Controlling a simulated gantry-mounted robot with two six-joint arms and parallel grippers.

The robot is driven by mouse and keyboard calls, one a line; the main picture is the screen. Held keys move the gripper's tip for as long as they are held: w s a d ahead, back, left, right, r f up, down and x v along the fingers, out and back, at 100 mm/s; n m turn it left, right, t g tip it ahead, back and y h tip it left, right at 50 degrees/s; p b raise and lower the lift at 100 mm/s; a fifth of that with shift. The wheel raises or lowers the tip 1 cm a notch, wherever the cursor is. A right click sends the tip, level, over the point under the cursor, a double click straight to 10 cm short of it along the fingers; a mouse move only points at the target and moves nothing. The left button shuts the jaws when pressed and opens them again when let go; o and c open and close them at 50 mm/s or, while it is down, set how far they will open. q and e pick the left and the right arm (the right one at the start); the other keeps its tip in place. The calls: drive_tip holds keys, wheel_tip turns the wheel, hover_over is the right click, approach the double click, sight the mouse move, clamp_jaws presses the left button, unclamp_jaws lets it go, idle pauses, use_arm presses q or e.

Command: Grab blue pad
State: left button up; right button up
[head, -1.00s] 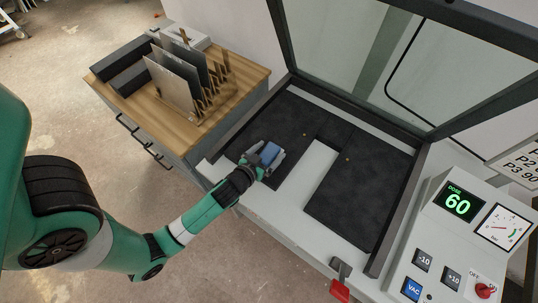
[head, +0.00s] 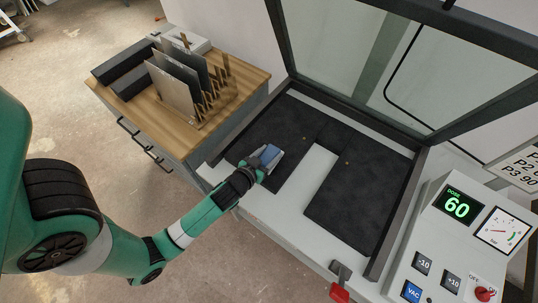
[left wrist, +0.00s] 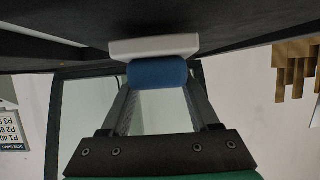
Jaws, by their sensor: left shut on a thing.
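The blue pad (head: 270,153) is at the left part of the dark bed of the plate processor. My left gripper (head: 262,162) is shut on it, with a finger on each side. In the left wrist view the pad (left wrist: 157,72) is a blue block with a white piece (left wrist: 153,47) along it, held between the fingertips, close to the dark surface. I cannot tell whether the pad touches the bed. My right gripper is not in view.
The processor's glass lid (head: 375,50) stands raised behind the dark bed (head: 365,190). A wooden-topped cabinet (head: 185,130) with a rack of upright plates (head: 178,88) is at the left. A control panel (head: 455,240) and a red-handled latch (head: 339,292) are at the right front.

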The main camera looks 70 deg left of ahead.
use_arm(q)
drive_tip(key=d+r+p, duration=1.2)
drive_tip(key=d+p, duration=0.2)
drive_tip(key=p, duration=0.4)
drive_tip(key=shift+w, duration=0.3)
